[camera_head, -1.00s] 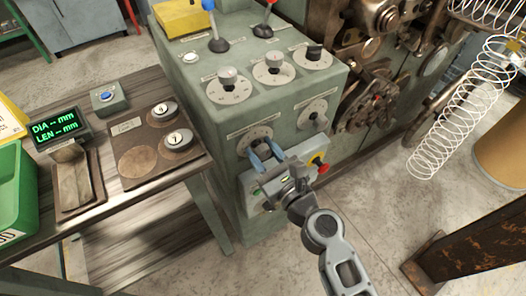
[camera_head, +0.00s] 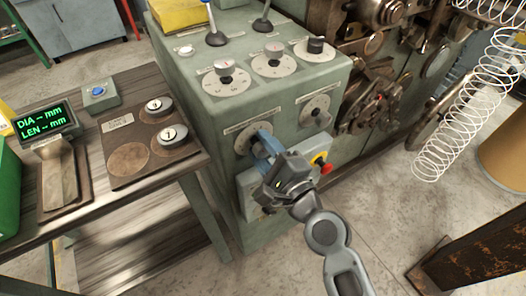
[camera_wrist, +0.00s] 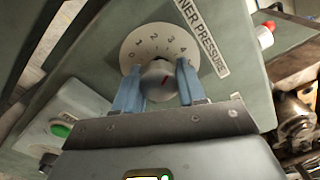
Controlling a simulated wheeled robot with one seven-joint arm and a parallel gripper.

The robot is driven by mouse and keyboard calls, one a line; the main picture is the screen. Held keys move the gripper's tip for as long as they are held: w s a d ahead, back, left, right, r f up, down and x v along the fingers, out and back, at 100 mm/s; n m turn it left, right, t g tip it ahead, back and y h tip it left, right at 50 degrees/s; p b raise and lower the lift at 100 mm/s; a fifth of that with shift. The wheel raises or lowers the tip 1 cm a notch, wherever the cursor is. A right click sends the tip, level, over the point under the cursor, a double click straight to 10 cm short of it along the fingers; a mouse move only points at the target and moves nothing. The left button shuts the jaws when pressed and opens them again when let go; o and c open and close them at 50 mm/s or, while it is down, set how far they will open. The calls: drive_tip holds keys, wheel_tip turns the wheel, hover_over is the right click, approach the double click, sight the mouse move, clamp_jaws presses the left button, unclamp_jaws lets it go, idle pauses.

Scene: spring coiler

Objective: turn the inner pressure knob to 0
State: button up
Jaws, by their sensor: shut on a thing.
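The inner pressure knob (camera_wrist: 157,78) is a grey round knob with a red mark, on a white numbered dial (camera_wrist: 136,42) on the green machine's front face. The part-cut label beside it reads "NER PRESSURE". The red mark points up and slightly right in the wrist view, roughly toward 3; the exact value is hard to tell. My gripper (camera_wrist: 157,88) has its blue fingers on either side of the knob, shut on it. In the head view my gripper (camera_head: 265,148) covers most of the knob, and part of the dial (camera_head: 246,138) shows.
A second front dial (camera_head: 315,110) is to the right. Several knobs and levers are on top of the machine. A side table (camera_head: 190,165) stands left; a coil spring (camera_head: 450,130) hangs right.

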drive_tip(key=n+b, duration=0.1)
drive_tip(key=n, duration=0.1)
drive_tip(key=n+b, duration=0.2)
drive_tip(key=n, duration=0.1)
drive_tip(key=shift+d+f+n, duration=0.15)
drive_tip(key=shift+f+n, duration=0.1)
drive_tip(key=shift+n, duration=0.05)
drive_tip(key=n+b, duration=0.3)
drive_tip(key=n, duration=0.1)
drive_tip(key=n+b, duration=0.4)
drive_tip(key=n, duration=0.2)
drive_tip(key=shift+r, duration=0.15)
drive_tip(key=shift+r+n+b, duration=0.2)
drive_tip(key=shift+n+b, duration=0.65)
drive_tip(key=shift+n, duration=0.35)
drive_tip(key=shift+r, duration=0.1)
drive_tip(key=o, duration=1)
drive_tip(key=shift+o, duration=0.2)
